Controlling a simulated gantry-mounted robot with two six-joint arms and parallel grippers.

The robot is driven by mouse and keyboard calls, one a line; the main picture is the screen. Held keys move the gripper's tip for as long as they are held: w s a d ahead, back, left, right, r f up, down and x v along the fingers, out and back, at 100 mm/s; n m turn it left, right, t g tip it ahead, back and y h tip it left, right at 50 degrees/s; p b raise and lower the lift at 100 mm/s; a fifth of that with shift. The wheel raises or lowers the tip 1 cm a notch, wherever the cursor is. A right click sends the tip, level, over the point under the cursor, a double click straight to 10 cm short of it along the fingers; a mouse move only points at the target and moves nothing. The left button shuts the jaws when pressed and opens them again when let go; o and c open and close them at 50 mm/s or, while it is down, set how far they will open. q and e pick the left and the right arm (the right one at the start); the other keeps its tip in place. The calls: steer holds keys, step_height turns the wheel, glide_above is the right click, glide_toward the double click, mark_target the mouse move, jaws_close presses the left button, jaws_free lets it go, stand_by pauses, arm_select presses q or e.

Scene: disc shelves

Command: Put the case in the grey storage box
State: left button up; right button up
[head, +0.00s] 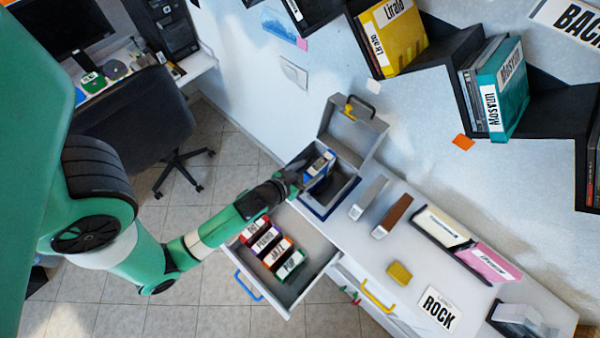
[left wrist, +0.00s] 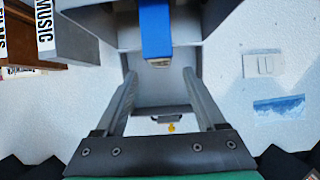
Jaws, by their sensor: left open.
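The grey storage box (head: 376,147) stands on the white counter's left end with its lid raised. A blue case (head: 320,167) stands in the box's opening, its upper part showing; its lower end is hidden in the head view. In the left wrist view the blue case (left wrist: 156,35) lies ahead, beyond my fingertips, with the grey box wall (left wrist: 215,60) around it. My left gripper (head: 298,178) is at the box's left side, close to the case. In the left wrist view its two fingers (left wrist: 160,82) are spread with nothing between them. My right gripper is not in view.
An open drawer (head: 318,262) below the box holds several labelled cases (head: 273,250). Black wall shelves (head: 447,58) hang at upper right.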

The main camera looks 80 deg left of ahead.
arm_select(q)
steer(key=v, duration=0.5)
